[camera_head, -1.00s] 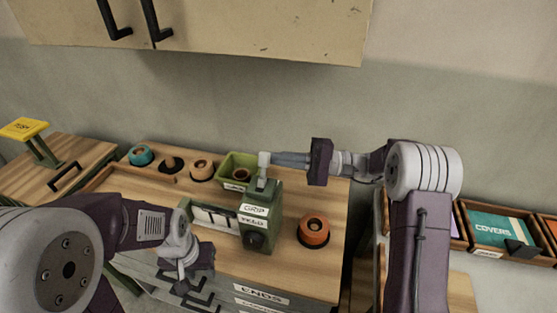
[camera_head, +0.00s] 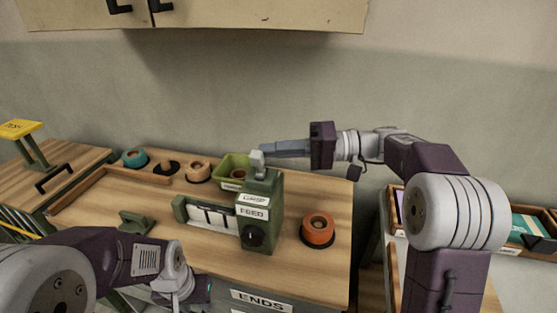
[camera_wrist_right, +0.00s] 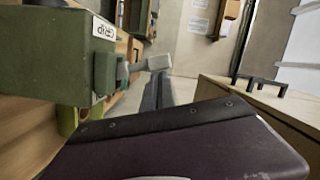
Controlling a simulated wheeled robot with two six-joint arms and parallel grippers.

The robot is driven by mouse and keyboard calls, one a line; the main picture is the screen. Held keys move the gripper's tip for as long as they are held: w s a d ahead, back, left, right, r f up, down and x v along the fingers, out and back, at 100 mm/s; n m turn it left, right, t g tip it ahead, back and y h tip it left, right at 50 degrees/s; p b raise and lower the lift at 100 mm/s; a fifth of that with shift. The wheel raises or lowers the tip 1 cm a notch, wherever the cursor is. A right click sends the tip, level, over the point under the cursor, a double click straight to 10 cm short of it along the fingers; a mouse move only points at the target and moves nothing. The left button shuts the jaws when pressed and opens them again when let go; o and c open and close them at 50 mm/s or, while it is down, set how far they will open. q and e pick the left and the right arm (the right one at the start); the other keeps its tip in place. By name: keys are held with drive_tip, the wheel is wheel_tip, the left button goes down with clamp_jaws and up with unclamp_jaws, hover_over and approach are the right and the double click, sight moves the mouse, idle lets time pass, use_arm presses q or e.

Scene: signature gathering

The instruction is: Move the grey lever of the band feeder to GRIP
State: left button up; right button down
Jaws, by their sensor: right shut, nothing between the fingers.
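The green band feeder (camera_head: 262,212) stands on the wooden worktop, with a lower label reading FEED and a smaller upper label. Its grey lever (camera_head: 257,161) sticks up from the top with a pale block-shaped head. My right gripper (camera_head: 266,149) is shut and empty, its fingertips at the lever head, touching or almost touching it. In the right wrist view the lever head (camera_wrist_right: 155,63) shows just past the fingertips (camera_wrist_right: 160,78), beside the green housing with the GRIP label (camera_wrist_right: 104,28). My left gripper (camera_head: 195,296) is low at the front, its fingers unclear.
An orange roll (camera_head: 318,229) sits right of the feeder. A green bin (camera_head: 232,163) stands behind it, with several rolls (camera_head: 197,171) to the left. A drawer labelled ENDS (camera_head: 262,300) is below the front edge. A cabinet (camera_head: 250,12) hangs above.

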drive_tip(key=shift+s+a+n+b, duration=0.1)
drive_tip(key=shift+s+n+b, duration=0.35)
drive_tip(key=shift+b, duration=0.2)
